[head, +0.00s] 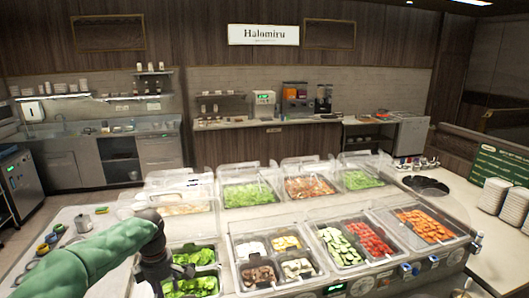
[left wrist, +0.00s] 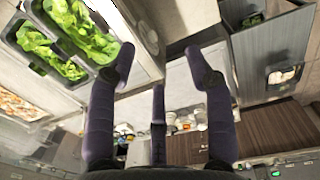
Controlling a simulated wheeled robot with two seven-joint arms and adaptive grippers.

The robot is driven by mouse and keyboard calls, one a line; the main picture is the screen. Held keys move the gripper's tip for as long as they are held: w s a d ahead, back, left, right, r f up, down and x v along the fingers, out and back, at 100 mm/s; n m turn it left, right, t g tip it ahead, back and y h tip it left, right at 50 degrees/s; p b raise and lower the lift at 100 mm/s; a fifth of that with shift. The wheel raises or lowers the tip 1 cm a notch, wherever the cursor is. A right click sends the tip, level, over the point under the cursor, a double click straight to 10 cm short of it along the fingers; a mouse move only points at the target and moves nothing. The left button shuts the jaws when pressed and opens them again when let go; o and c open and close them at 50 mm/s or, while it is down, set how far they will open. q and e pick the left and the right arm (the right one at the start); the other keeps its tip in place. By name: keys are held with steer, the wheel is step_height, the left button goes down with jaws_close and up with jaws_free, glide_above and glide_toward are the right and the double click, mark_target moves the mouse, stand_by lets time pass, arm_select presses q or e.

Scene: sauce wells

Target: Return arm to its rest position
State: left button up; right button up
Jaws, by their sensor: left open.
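My left arm (head: 85,258), in a green sleeve, reaches in from the lower left of the head view. Its dark left gripper (head: 156,272) points downward just left of the front lettuce pans (head: 193,256). The left wrist view shows the fingers of this gripper (left wrist: 160,72) spread apart with nothing between them. Two dark pans of lettuce (left wrist: 85,35) lie beyond the fingers at the upper left there. My right gripper is not in view.
The salad counter holds several food pans, including cucumber (head: 338,246), tomato (head: 369,240) and carrots (head: 425,225), with clear covers (head: 330,163) behind. A steel pot (head: 83,223) and round containers stand on the left counter (head: 62,217).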

arm_select(q)
steer(key=s+d+f+m+h, duration=0.1)
steer(key=s+d+f+m, duration=0.15)
steer(key=f, duration=0.65)
steer(key=s+d+f+m+h, duration=0.15)
steer(key=d+f+m, duration=0.25)
steer(key=f, duration=0.5)
steer(key=s+d+f+m, duration=0.2)
steer(key=d+f+m, duration=0.1)
steer(key=f, duration=0.6)
steer(key=s+d+f+m+h, duration=0.1)
steer(key=s+d+f+m, duration=0.15)
steer(key=s+f, duration=0.4)
steer(key=s+d+f+m, duration=0.2)
steer(key=s+f+m, duration=0.1)
steer(key=s, duration=0.6)
steer(key=s+d+f+m+h, duration=0.1)
steer(key=s+d+f+m, duration=0.2)
steer(key=s, duration=0.4)
step_height(320, 180, down, 16)
steer(key=w+d+b, duration=0.1)
steer(key=w+b, duration=0.1)
steer(key=b, duration=1.4)
steer(key=shift+w+d+b, duration=0.2)
steer(key=shift+b, duration=0.15)
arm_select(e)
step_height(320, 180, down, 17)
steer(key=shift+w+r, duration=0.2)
